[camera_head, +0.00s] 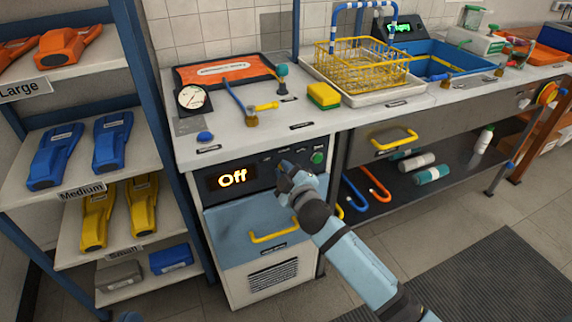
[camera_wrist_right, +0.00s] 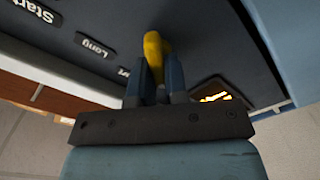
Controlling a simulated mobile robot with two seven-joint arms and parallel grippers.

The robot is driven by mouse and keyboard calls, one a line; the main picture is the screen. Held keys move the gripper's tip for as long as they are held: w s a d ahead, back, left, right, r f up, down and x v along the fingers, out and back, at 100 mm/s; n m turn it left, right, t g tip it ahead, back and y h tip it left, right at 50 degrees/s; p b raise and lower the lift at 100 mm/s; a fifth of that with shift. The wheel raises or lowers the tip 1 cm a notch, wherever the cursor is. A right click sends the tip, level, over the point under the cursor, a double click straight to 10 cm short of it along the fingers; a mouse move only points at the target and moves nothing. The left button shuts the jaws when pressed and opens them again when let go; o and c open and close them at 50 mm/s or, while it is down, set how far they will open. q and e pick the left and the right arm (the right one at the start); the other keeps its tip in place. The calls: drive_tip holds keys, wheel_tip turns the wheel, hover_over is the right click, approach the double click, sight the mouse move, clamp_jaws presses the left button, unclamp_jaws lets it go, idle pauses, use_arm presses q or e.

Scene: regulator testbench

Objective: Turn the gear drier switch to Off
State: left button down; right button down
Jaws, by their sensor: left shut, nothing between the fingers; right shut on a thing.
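The gear drier (camera_head: 265,287) is a grey cabinet under the left counter, with a dark control panel across its top. Its lit display (camera_head: 233,178) reads "Off" in orange-yellow. In the head view my right gripper (camera_head: 285,172) is at the panel, right of the display, and hides the switch there. In the right wrist view my right gripper (camera_wrist_right: 157,78) is shut on the yellow switch (camera_wrist_right: 154,47). Labels "Start" and "Long" show beside it, and a corner of the lit display (camera_wrist_right: 212,97) shows at right. My left gripper does not show clearly.
A green button (camera_head: 318,157) is at the panel's right end. A yellow handle (camera_head: 274,236) sticks out below my right gripper. Shelves (camera_head: 135,75) with orange, blue and yellow items stand at left. The counter above holds a gauge (camera_head: 193,98), sponge (camera_head: 323,95) and tools.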

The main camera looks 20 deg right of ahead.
drive_tip(key=c, duration=1.1)
unclamp_jaws()
drive_tip(key=shift+c, duration=0.2)
